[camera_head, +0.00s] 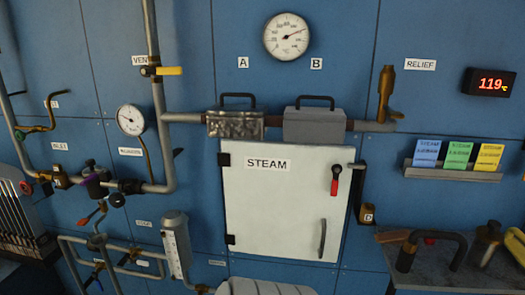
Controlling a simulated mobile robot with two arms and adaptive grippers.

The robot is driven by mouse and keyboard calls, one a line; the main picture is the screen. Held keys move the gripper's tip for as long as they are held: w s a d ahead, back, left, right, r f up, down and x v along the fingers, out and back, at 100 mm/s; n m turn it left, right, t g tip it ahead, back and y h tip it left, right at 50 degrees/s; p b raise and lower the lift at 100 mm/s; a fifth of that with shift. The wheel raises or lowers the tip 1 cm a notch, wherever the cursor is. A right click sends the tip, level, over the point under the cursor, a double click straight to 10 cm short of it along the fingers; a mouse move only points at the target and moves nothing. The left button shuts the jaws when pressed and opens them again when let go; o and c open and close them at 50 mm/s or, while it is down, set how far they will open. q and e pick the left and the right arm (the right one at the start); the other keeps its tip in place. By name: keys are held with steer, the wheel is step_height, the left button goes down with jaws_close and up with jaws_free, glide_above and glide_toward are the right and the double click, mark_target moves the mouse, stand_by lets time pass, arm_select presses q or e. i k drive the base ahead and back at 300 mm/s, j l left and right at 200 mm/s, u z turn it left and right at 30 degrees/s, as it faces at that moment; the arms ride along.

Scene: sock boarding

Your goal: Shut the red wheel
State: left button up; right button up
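A small red round part (26,188), which may be the red wheel, sits on the pipe at the far left, beside a brass valve fitting (62,177). It is too small to tell whether it is open or shut. A red-tipped lever (86,219) is on the lower pipes, and a red handle (334,186) hangs by the white STEAM door (285,205). Neither of my grippers is in view.
A purple-capped valve (96,183) and a dark knob (117,200) crowd the left pipes, below a gauge (130,119). A rack of metal boards (14,215) stands at the left edge. A grey bench (455,282) with tools is at the lower right. The display (489,82) reads 119.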

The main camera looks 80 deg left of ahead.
mark_target(25, 186)
steer(key=u, duration=4.3)
steer(key=i+j+z, duration=0.2)
steer(key=z, duration=0.2)
steer(key=i+j+z, duration=0.15)
steer(key=j+z, duration=0.3)
steer(key=i+j+z, duration=0.1)
steer(key=j, duration=0.4)
steer(key=i+j+z, duration=0.1)
steer(key=j, duration=0.35)
steer(key=i+j, duration=0.2)
steer(key=j, duration=0.35)
steer(key=i+j+z, duration=0.15)
steer(key=j, duration=0.35)
steer(key=i+j+z, duration=0.1)
steer(key=j, duration=0.4)
